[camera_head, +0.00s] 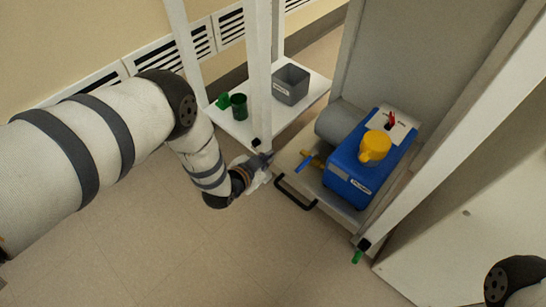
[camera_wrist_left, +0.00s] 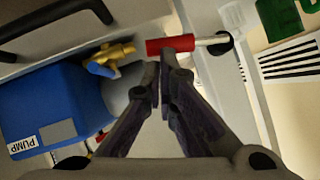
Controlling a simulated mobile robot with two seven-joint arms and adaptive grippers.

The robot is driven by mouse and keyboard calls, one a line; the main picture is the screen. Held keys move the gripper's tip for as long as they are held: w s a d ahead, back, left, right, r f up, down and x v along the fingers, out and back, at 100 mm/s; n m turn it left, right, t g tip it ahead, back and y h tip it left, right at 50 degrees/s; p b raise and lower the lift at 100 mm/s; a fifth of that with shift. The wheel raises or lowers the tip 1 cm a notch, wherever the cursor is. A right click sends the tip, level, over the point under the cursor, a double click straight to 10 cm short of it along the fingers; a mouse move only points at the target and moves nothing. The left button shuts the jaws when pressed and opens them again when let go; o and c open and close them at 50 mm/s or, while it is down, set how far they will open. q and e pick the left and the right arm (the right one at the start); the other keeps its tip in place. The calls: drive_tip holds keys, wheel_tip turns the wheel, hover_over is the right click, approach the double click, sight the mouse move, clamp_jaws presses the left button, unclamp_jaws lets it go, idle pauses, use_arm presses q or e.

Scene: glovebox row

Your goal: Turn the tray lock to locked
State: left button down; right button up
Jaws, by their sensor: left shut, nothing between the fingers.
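A small lever with a red grip (camera_wrist_left: 170,45) and a metal rod shows in the left wrist view, its rod running to a dark round mount on a white post. In the head view a black mount (camera_head: 256,143) sits on the left post. A green-tipped piece (camera_head: 357,257) shows at the right post's foot. No label tells which is the tray lock. The pull-out tray (camera_head: 290,165) has a black handle (camera_head: 295,192). My left gripper (camera_head: 268,158) is shut and empty, its fingertips (camera_wrist_left: 164,62) right at the red grip; contact is unclear. My right gripper is out of view.
A blue pump (camera_head: 362,165) with a yellow cap (camera_head: 375,146) stands on the tray. A brass valve with a blue handle (camera_head: 304,164) sticks out near my left gripper. A shelf (camera_head: 235,122) holds a grey bin (camera_head: 291,84) and green cups. The floor in front is clear.

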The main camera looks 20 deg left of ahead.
use_arm(q)
wheel_tip(320, 180, down, 4)
drive_tip(key=shift+r+m+t+y+b, duration=0.1)
drive_tip(key=shift+m+t+y+b, duration=0.7)
drive_tip(key=shift+m+y+b, duration=0.35)
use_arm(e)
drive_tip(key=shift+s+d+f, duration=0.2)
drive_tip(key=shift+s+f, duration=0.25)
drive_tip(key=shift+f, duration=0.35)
